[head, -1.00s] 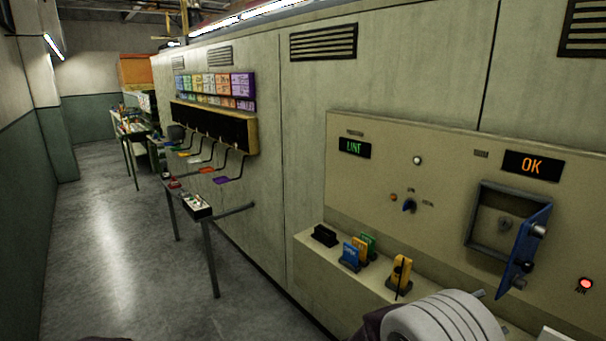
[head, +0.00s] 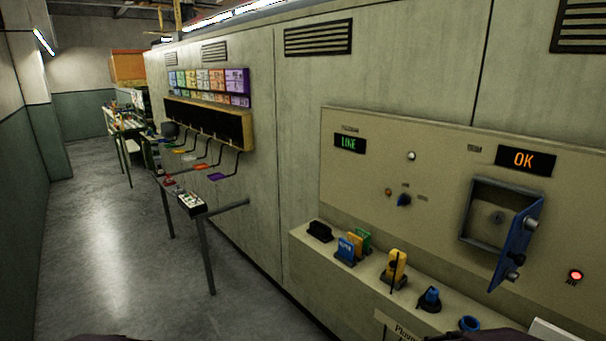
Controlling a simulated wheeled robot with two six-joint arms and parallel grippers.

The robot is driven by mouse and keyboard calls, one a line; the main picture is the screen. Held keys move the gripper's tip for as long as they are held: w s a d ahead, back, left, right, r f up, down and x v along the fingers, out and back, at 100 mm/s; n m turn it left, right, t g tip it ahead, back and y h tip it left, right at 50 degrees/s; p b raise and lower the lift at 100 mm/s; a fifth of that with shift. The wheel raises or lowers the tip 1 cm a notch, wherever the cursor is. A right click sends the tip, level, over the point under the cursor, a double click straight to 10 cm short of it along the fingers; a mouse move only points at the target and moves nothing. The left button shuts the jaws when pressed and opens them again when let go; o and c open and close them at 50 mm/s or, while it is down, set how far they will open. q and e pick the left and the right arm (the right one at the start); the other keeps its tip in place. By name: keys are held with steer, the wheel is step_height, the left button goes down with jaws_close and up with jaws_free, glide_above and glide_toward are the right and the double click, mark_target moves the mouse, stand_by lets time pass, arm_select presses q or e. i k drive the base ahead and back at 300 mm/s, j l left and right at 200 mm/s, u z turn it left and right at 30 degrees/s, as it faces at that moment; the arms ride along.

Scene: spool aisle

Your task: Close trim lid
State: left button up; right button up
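A blue lid (head: 517,245) stands swung open on the right edge of a square recess (head: 491,219) in the beige wall panel. Dark knobs show on the lid's face. Neither of my grippers is in view; only dark purple edges show along the bottom of the picture.
Below the panel, a ledge (head: 362,285) holds a black block (head: 319,231), coloured tags (head: 346,250), a yellow item (head: 396,268) and blue parts (head: 429,298). The aisle floor (head: 100,250) at left is clear.

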mark_target(513, 256)
steer(key=z, duration=1.55)
